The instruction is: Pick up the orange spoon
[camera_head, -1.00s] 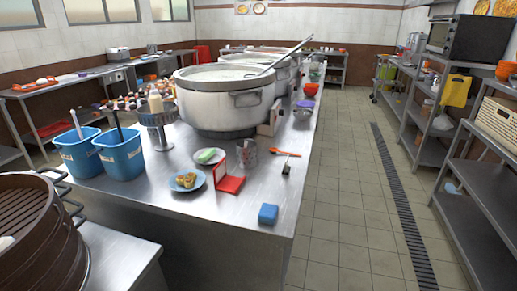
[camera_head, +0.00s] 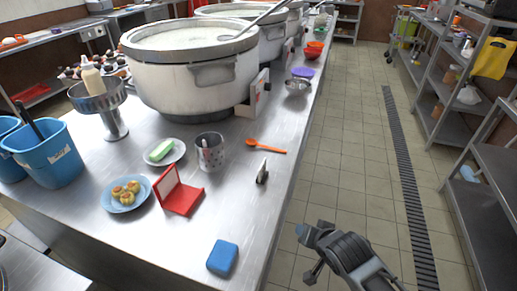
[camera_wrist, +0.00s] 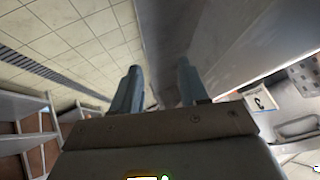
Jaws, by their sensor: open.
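The orange spoon (camera_head: 265,146) lies flat on the steel counter (camera_head: 225,205), near its right edge, in the head view. Its bowl end points left, toward a perforated metal cup (camera_head: 209,152). I cannot make out the spoon in the wrist view. My gripper (camera_head: 309,254) is at the lower right of the head view, beside the counter on the aisle side and well apart from the spoon. In the wrist view the two fingers of my gripper (camera_wrist: 160,82) stand apart with nothing between them.
A small dark-and-light stand (camera_head: 262,172) is just in front of the spoon. A blue block (camera_head: 222,257), red folding frame (camera_head: 181,193), food plate (camera_head: 126,195) and green-topped plate (camera_head: 165,152) share the counter. A large pot (camera_head: 190,75) stands behind. The tiled aisle (camera_head: 345,170) is clear.

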